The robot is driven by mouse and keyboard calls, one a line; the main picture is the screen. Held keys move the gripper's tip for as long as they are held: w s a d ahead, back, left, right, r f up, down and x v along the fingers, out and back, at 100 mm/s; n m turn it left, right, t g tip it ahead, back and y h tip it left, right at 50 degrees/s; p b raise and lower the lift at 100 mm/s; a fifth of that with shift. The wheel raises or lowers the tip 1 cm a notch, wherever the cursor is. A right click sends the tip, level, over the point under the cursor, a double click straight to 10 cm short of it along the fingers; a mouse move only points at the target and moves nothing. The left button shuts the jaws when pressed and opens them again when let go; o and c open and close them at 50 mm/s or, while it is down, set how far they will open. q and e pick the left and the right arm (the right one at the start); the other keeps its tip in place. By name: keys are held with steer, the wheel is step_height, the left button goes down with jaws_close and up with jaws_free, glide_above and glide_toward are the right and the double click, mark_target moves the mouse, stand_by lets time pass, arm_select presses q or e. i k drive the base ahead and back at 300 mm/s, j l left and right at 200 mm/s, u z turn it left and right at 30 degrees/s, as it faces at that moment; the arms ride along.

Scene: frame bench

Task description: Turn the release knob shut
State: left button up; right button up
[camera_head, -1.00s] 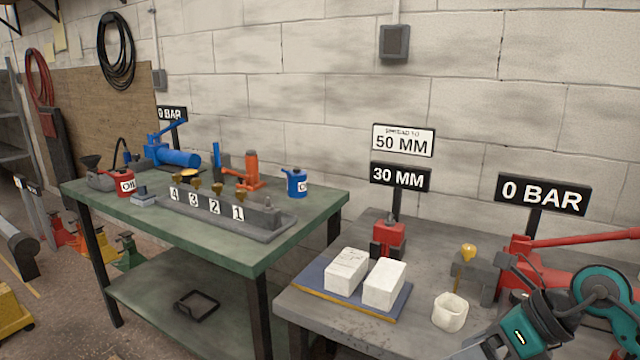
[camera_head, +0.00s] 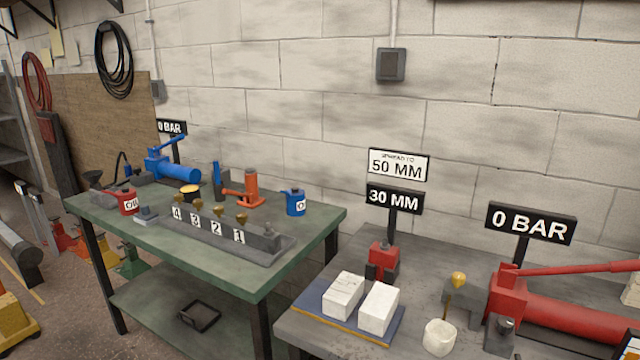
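The red hand pump (camera_head: 575,315) lies on the grey bench at the right, with its long red lever (camera_head: 580,268) above the cylinder. A dark grey knob-like part (camera_head: 499,334) sits at the pump's near left end; I cannot tell if it is the release knob or how far it is turned. A brass-yellow knob (camera_head: 458,280) stands on a grey block (camera_head: 458,296) just left of the pump. The sign behind the pump (camera_head: 530,226) reads 0 BAR. Neither of my grippers is in view.
Signs read 50 MM and 30 MM. The green bench (camera_head: 300,218) at left holds a blue pump (camera_head: 178,168) and a numbered manifold (camera_head: 265,248).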

mark_target(505, 325)
steer(key=z, duration=1.45)
